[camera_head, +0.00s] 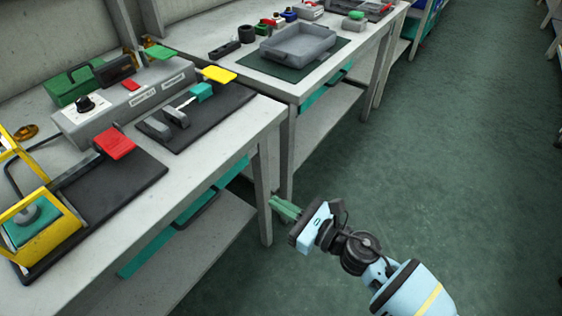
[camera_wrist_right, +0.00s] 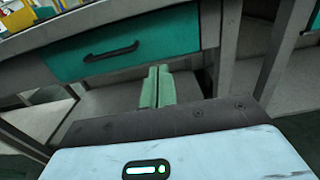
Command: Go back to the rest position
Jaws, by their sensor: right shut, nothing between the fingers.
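My right gripper (camera_head: 284,208) is in the lower middle of the head view, in front of the workbench legs and below the tabletop height in the picture. Its green fingers are together, with nothing between them. In the right wrist view the two fingers (camera_wrist_right: 157,88) lie side by side, pointing toward the bench's lower part under a teal drawer (camera_wrist_right: 125,48). The fingers appear apart from the bench. My left gripper is in neither view.
The near workbench (camera_head: 225,130) carries a grey control box (camera_head: 130,100), a red paddle (camera_head: 115,142), a yellow paddle (camera_head: 219,74) and a yellow frame (camera_head: 45,235). A second bench holds a grey tray (camera_head: 297,45). Green floor (camera_head: 450,150) to the right is clear.

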